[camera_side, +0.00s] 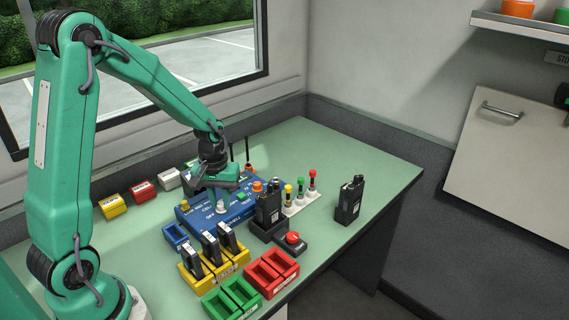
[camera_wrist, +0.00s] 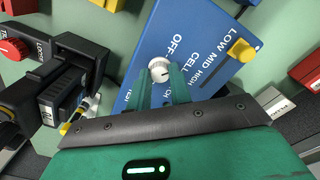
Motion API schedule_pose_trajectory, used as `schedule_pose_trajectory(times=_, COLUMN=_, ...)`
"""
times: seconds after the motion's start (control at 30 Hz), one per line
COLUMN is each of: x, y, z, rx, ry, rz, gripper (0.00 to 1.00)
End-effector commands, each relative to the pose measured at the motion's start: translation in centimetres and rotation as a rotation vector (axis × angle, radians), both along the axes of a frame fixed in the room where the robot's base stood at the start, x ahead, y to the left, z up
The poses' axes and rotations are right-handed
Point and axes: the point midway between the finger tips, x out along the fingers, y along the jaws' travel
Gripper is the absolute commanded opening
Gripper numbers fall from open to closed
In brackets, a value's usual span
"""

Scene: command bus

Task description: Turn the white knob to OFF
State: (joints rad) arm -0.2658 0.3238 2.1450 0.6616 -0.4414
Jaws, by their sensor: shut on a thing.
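The white knob (camera_side: 222,208) stands on the blue panel (camera_side: 209,219), below my gripper (camera_side: 221,199). In the wrist view the white knob (camera_wrist: 159,69) sits between the tips of the two green fingers of my gripper (camera_wrist: 160,80), which are shut on it. The blue panel (camera_wrist: 200,62) bears white lettering, with OFF just above the knob and LOW, MID and HIGH near a yellow knob (camera_wrist: 241,50). A small dark mark shows on the white knob's lower right; its exact setting is too small to read.
Several black radios in yellow holders (camera_side: 213,262) stand in front of the panel. Another black radio (camera_side: 268,207) stands to its right, near a red button (camera_side: 292,238). Red trays (camera_side: 272,272) and green trays (camera_side: 232,300) lie at the front edge.

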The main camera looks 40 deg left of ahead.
Motion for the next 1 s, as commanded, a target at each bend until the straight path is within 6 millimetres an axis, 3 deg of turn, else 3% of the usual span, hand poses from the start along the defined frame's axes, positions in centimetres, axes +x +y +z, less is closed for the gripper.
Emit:
schedule_pose_trajectory(times=0.6, x=-0.13, y=0.19, z=-0.03, rx=-0.006, ry=-0.011, rz=0.561, gripper=0.0)
schedule_pose_trajectory(times=1.0, x=-0.14, y=0.12, z=-0.04, rx=-0.009, ry=-0.012, rz=0.717, gripper=0.0)
